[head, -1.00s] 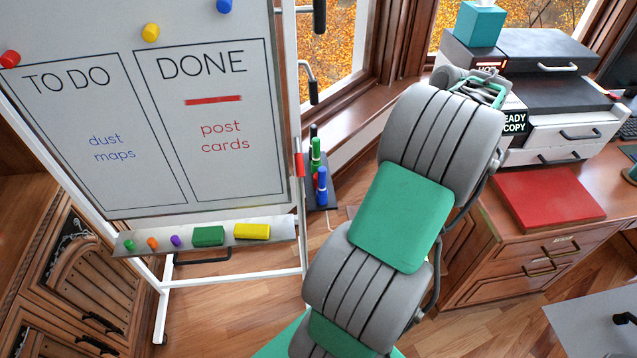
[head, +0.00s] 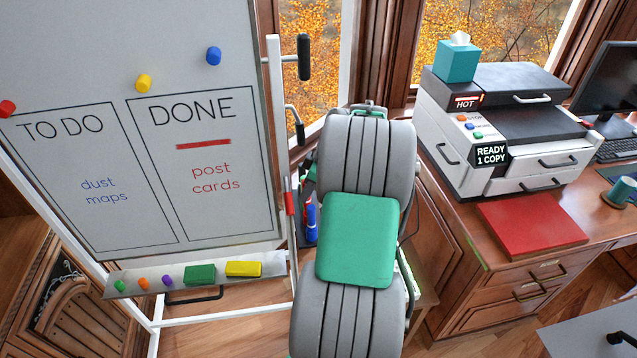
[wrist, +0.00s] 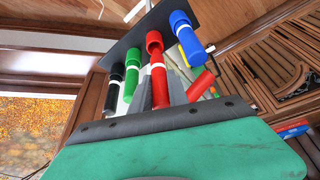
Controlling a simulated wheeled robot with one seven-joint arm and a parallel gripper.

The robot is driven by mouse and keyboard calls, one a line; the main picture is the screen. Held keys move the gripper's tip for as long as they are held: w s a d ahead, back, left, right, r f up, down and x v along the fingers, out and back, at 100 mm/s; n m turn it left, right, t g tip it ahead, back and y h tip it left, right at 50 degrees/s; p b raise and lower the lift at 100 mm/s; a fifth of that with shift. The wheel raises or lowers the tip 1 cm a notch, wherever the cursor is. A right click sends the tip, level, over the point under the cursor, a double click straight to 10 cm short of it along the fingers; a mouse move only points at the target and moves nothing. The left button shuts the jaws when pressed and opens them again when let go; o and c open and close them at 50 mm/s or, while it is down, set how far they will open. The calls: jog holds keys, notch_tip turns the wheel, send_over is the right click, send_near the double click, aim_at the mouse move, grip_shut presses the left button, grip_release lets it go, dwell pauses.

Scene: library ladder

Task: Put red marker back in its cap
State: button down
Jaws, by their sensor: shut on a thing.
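In the wrist view, my gripper (wrist: 159,86) is shut on the red marker (wrist: 159,82), whose body lies between the two grey fingers. The red cap (wrist: 154,43) is on the dark rack (wrist: 125,45), directly beyond the marker's pale end. The two line up and overlap in this view; I cannot tell whether the marker is inside the cap or just short of it. Black (wrist: 115,82), green (wrist: 132,70) and blue (wrist: 187,38) markers stand in the rack on either side. In the head view, my arm hides the gripper and most of the rack; a blue marker (head: 311,215) shows.
The whiteboard (head: 150,190) stands at left, with an eraser tray (head: 130,280) below it. A red piece (head: 290,203) is on its right upright. A desk with a printer (head: 460,140) and a red folder (head: 530,222) is at right.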

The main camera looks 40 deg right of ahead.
aim_at(308, 201)
notch_tip(308, 201, down, 3)
jog(key=shift+r, duration=0.1)
jog(key=shift+s+a+f, duration=0.1)
jog(key=shift+f, duration=0.5)
